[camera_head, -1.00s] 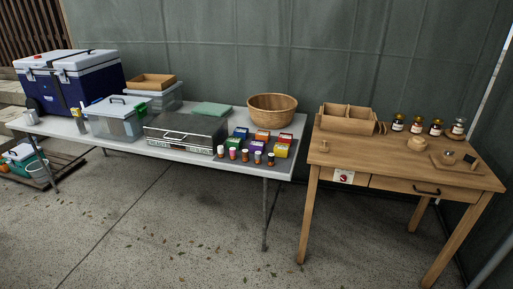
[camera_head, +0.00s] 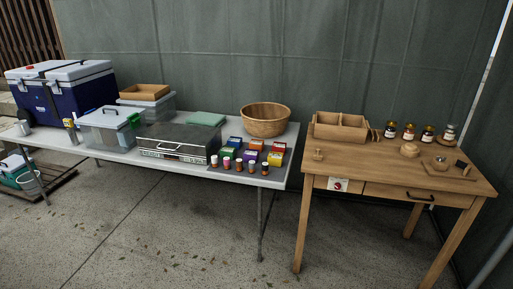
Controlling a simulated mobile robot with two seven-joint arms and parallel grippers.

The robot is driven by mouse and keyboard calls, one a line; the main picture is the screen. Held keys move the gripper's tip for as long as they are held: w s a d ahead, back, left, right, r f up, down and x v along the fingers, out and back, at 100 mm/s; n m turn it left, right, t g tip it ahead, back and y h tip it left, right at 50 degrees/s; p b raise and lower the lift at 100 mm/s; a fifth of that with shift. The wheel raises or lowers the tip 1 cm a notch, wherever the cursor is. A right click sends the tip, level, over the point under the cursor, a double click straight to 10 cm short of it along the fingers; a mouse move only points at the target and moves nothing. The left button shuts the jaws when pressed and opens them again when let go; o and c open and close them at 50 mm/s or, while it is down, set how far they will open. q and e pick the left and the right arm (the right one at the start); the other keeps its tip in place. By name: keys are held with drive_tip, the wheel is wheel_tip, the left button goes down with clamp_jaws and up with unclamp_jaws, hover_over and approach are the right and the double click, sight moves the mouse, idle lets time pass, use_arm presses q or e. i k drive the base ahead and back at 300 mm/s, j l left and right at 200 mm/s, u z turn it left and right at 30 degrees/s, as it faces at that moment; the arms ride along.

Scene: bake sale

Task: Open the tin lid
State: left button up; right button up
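The thing most like a tin is a flat silver metal box (camera_head: 178,142) with a handle on its front, on the white folding table. Its lid looks shut. A round wooden lidded pot (camera_head: 410,150) sits on the wooden table to the right; I cannot tell whether it counts as a tin. Neither of my grippers is in view, and nothing touches the box or the pot.
The white table (camera_head: 225,176) also holds a blue cooler (camera_head: 62,90), a clear bin (camera_head: 105,128), a wicker bowl (camera_head: 265,120) and several small coloured boxes and bottles. The wooden table (camera_head: 375,172) holds a divided wooden box (camera_head: 341,132) and several jars. The floor in front is open.

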sight(184, 139)
drive_tip(key=i+j, duration=0.15)
drive_tip(key=i, duration=0.45)
drive_tip(key=i+j, duration=0.2)
drive_tip(key=i, duration=0.4)
